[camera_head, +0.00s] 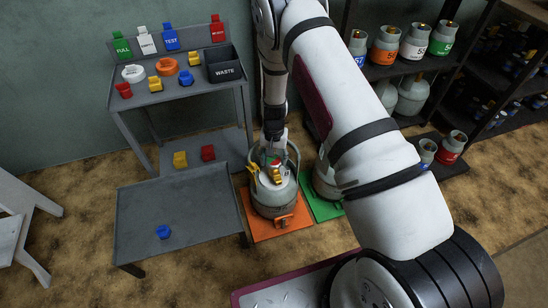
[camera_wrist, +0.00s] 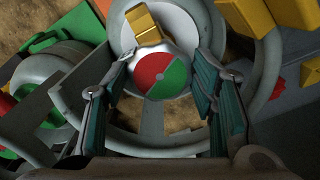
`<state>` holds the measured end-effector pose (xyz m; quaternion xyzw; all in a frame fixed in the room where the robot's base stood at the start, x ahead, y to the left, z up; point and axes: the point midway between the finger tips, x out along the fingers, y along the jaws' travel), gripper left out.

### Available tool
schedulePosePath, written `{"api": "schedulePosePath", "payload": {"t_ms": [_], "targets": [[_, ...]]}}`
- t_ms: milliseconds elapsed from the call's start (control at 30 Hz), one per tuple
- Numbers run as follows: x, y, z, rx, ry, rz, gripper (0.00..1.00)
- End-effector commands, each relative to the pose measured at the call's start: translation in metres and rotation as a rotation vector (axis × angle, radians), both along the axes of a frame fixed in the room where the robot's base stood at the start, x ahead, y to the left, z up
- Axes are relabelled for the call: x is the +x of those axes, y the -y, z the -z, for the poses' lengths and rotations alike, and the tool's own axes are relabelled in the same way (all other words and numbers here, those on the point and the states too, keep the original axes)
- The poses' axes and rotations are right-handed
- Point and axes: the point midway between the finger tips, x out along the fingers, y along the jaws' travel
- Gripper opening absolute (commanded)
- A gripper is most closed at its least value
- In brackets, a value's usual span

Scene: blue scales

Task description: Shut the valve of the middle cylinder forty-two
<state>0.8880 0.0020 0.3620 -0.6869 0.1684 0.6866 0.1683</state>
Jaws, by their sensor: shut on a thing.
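A grey gas cylinder (camera_head: 272,205) stands upright on an orange mat (camera_head: 262,230); I cannot read its number. My gripper (camera_head: 273,148) points down inside the cylinder's collar, over its valve. A yellow part (camera_wrist: 146,24) sits beside the knob. A second cylinder (camera_head: 322,180) stands on a green mat (camera_head: 322,208) to the right, partly hidden by my arm; its valve is hidden in the head view.
A grey bench with a waste bin (camera_head: 224,66) and coloured tags stands to the left. A low grey table (camera_head: 180,207) with a blue piece (camera_head: 163,232) stands close left of the cylinder. Shelves at the right hold several cylinders. A white chair (camera_head: 18,232) is far left.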

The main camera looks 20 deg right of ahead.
Motion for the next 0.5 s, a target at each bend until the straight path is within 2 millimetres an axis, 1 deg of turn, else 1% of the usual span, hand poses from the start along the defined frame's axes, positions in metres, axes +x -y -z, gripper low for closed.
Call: {"api": "schedulePosePath", "payload": {"t_ms": [200, 500], "targets": [[-0.0003, -0.0005, 0.0004, 0.0, -0.001, 0.183, 0.24], [-0.0003, -0.0004, 0.0004, 0.0, -0.001, 0.361, 0.24]]}}
